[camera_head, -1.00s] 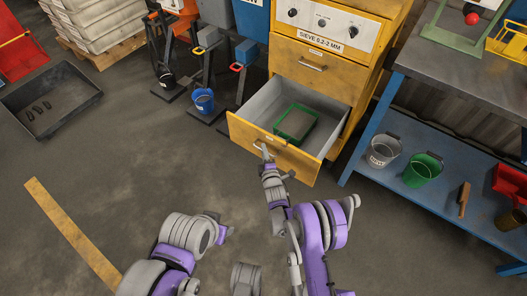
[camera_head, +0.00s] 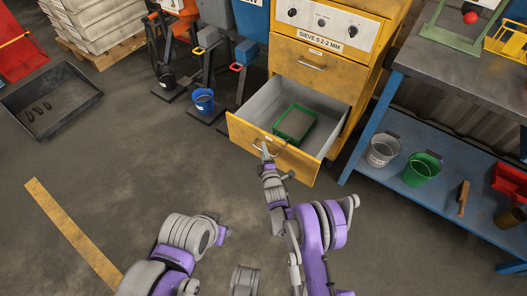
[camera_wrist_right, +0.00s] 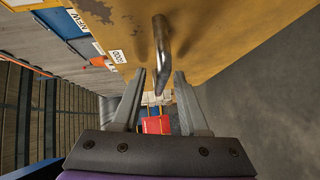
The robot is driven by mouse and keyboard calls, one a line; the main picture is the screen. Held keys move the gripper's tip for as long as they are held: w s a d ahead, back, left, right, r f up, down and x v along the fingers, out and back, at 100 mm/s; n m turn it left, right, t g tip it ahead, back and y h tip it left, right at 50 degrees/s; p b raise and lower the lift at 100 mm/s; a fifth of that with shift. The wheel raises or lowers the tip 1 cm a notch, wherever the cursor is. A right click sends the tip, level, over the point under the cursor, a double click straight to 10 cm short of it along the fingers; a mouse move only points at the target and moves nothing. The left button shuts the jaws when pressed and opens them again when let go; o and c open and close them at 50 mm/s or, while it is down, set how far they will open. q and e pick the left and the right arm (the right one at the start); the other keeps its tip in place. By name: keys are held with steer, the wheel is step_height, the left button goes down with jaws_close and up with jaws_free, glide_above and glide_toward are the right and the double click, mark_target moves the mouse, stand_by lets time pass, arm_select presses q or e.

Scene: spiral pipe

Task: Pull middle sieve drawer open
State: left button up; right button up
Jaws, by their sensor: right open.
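The yellow sieve cabinet (camera_head: 318,72) has a closed upper drawer (camera_head: 312,67). Below it a drawer (camera_head: 260,135) is pulled well out, its grey inside showing. A green tray (camera_head: 294,124) with grey material lies in it. My right gripper (camera_head: 267,158) is at the open drawer's front; in the right wrist view its two fingers (camera_wrist_right: 158,88) are apart. The metal drawer handle (camera_wrist_right: 161,45) reaches down between them, with no clear grip on it. My left arm's end (camera_head: 222,232) is low, left of the right arm; its fingers are not clear.
A blue workbench (camera_head: 440,150) with a grey bucket (camera_head: 383,150) and a green bucket (camera_head: 422,169) stands right of the cabinet. A blue bucket (camera_head: 204,101) stands left of it. A black tray (camera_head: 50,98) lies far left. The floor before the drawer is clear.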

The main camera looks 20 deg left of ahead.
steer(key=p+v, duration=0.1)
steer(key=v, duration=1)
steer(key=shift+w+a, duration=0.1)
